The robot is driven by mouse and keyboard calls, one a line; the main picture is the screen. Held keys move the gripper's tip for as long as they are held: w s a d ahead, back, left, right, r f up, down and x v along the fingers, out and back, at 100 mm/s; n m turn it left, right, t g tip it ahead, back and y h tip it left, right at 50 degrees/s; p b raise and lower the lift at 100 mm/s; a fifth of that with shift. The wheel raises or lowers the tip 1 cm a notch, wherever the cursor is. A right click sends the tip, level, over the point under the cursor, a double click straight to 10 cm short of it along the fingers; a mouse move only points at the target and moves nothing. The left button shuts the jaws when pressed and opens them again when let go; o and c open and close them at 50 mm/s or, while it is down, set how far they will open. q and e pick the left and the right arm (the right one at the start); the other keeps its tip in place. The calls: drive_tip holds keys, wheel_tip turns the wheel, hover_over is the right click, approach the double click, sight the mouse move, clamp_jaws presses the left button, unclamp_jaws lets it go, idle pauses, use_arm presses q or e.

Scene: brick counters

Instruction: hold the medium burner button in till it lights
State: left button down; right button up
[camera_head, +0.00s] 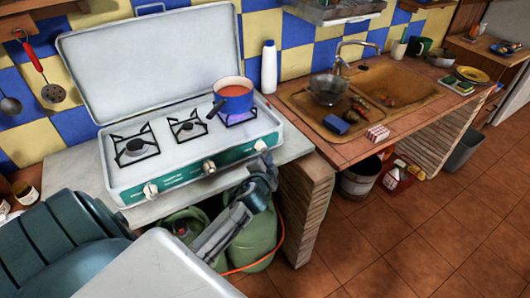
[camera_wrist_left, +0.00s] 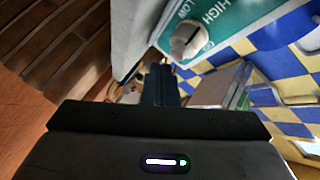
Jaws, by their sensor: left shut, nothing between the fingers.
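The white camping stove (camera_head: 190,150) stands on the left counter with its lid up. Its green front panel (camera_head: 180,178) carries a left knob (camera_head: 150,190), a middle knob (camera_head: 209,167) and a right knob (camera_head: 260,146). My left gripper (camera_head: 265,165) is shut and empty, just below the right end of the panel near the right knob. In the left wrist view, the shut fingers (camera_wrist_left: 160,85) are beside and below a white knob (camera_wrist_left: 188,41) marked HIGH and LOW, apparently apart from it. Which burner is the medium one is not labelled. My right gripper is out of view.
A blue pot (camera_head: 233,100) with orange contents sits on the right burner, with a bluish-purple glow beneath. Green gas bottles (camera_head: 255,235) stand under the counter. A brick support (camera_head: 307,210) is right of my arm. A white bottle (camera_head: 269,68) stands behind.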

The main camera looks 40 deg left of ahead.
use_arm(q)
drive_tip(key=shift+d, duration=0.1)
drive_tip(key=d, duration=0.1)
drive_tip(key=s+d, duration=0.1)
drive_tip(key=d, duration=0.1)
drive_tip(key=s+d, duration=0.1)
drive_tip(key=shift+d, duration=0.3)
idle(0.6)
drive_tip(key=s+d+f+n+g+h+b, duration=0.15)
drive_tip(key=s+f, duration=0.25)
drive_tip(key=f, duration=0.7)
drive_tip(key=s+f+g+h+p, duration=0.1)
drive_tip(key=s+f+g, duration=0.3)
drive_tip(key=f, duration=0.7)
drive_tip(key=s+f+g+h+b, duration=0.1)
drive_tip(key=s+f, duration=0.4)
drive_tip(key=f, duration=0.7)
drive_tip(key=s+f+n+g, duration=0.1)
drive_tip(key=s+f+g, duration=0.1)
drive_tip(key=s+f, duration=0.5)
drive_tip(key=s+d+f+n+g+h+b, duration=0.1)
drive_tip(key=s+f, duration=0.6)
drive_tip(key=s, duration=1)
drive_tip(key=s+d+f+n+g, duration=0.1)
drive_tip(key=s+f+n+g, duration=0.2)
drive_tip(key=s+f, duration=0.4)
drive_tip(key=s, duration=0.5)
drive_tip(key=shift+f+h, duration=0.2)
drive_tip(key=shift+h, duration=0.15)
